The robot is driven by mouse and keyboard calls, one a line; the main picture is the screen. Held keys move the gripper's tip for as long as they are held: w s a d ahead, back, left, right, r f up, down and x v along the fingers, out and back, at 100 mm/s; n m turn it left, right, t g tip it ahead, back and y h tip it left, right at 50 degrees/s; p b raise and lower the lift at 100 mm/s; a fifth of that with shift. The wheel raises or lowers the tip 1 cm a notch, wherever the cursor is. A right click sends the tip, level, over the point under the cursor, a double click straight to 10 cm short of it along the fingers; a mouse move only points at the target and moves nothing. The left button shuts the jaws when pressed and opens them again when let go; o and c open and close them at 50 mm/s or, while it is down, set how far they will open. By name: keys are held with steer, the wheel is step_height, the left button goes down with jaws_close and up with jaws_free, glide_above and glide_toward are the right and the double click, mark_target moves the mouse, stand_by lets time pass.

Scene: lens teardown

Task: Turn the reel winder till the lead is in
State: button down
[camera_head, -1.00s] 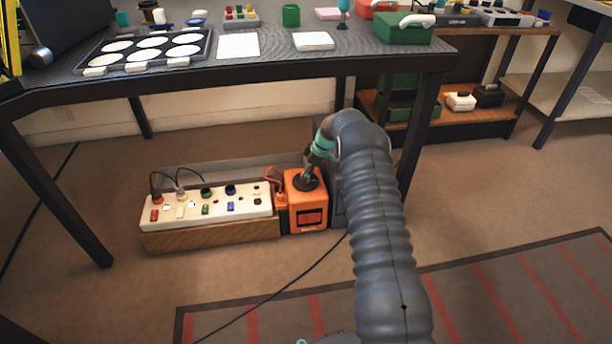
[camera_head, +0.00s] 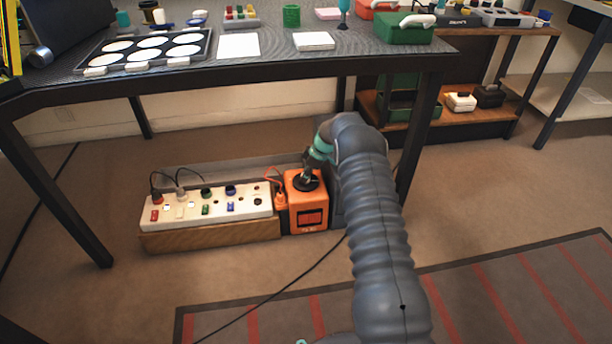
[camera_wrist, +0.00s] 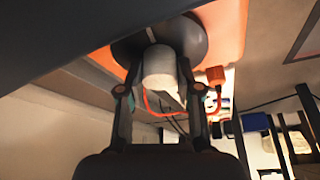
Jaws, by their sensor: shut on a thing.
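The orange reel box (camera_head: 309,205) stands on the floor at the right end of the power strip. A black round winder (camera_head: 307,184) sits on its top; it also shows in the wrist view (camera_wrist: 190,38) with a pale knob (camera_wrist: 160,68). My gripper (camera_head: 310,170) reaches down to the winder. In the wrist view my gripper (camera_wrist: 160,82) has one finger on each side of the knob and is shut on it. An orange lead (camera_head: 271,171) loops out at the box's left, near an orange plug (camera_head: 281,198). How much lead is inside is hidden.
The white power strip (camera_head: 180,210), with several plugs and coloured switches, lies on a wooden block (camera_head: 210,240). The table (camera_head: 230,88) overhangs behind, with a leg (camera_head: 420,140) right of my arm. A black cable (camera_head: 290,270) crosses the floor in front.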

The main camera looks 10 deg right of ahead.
steer(key=shift+f+m+b, duration=0.1)
steer(key=shift+m+b, duration=0.2)
steer(key=shift+m+t+h+b, duration=0.35)
steer(key=shift+m+b, duration=0.4)
steer(key=shift+m, duration=0.25)
steer(key=m+t+b, duration=0.1)
steer(key=m, duration=0.1)
steer(key=shift+m+h, duration=0.35)
steer(key=shift+m, duration=0.05)
steer(key=m+h, duration=0.1)
steer(key=m, duration=0.1)
steer(key=m+p, duration=0.1)
steer(key=m, duration=0.2)
steer(key=shift+t+h, duration=0.35)
steer(key=shift+h, duration=0.05)
steer(key=m+h, duration=0.1)
steer(key=m, duration=0.3)
steer(key=shift+m+h+b, duration=1.2)
steer(key=shift+m+b, duration=0.05)
steer(key=shift+m, duration=1.25)
